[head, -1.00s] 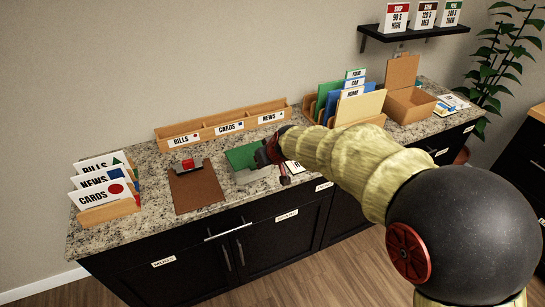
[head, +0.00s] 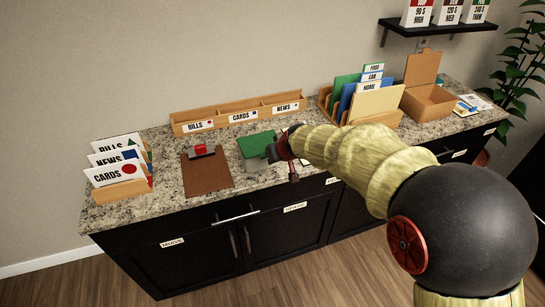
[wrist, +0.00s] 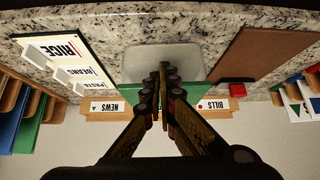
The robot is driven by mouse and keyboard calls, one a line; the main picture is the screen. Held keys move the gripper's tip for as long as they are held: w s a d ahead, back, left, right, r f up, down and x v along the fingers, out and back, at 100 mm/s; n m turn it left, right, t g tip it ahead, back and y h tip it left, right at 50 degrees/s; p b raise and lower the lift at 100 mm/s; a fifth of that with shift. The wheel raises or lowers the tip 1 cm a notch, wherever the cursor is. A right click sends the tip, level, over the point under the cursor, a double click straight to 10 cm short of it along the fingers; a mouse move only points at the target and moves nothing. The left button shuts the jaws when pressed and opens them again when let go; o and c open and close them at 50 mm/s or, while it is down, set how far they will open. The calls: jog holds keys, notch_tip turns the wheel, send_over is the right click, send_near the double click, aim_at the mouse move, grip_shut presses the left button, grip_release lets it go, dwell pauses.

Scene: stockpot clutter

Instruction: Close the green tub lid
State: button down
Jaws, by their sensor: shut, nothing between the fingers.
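The tub's green lid (head: 256,144) shows at the back of the tub in the head view, apart from the tub's front part. The pale grey tub (head: 256,164) sits on the counter, partly hidden by my arm. In the wrist view the pale tub (wrist: 160,57) lies just past my fingertips, and the green lid (wrist: 181,96) shows behind the fingers. My gripper (head: 280,150) is shut and empty, over the tub's right side in the head view. In the wrist view my gripper's fingertips (wrist: 165,70) meet at the tub and lid boundary; contact cannot be told.
A brown board (head: 207,176) with a red block (head: 200,148) lies left of the tub. A wooden organizer (head: 240,115) labelled BILLS, CARDS and NEWS stands behind. A white card (wrist: 68,57) lies on the tub's other side. Clear granite shows along the front edge.

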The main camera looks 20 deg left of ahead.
jog(key=shift+f, duration=0.15)
jog(key=shift+w+a+f, duration=0.3)
jog(key=shift+w+a, duration=0.1)
jog(key=shift+w, duration=0.05)
notch_tip(320, 180, up, 4)
jog(key=r+p, duration=0.1)
jog(key=p, duration=0.2)
jog(key=s+d+f+b, duration=0.1)
jog(key=s+d+f, duration=0.2)
jog(key=s+d, duration=0.2)
jog(key=shift+s+d+f, duration=0.35)
jog(key=shift+s+f, duration=0.05)
jog(key=shift+s, duration=0.8)
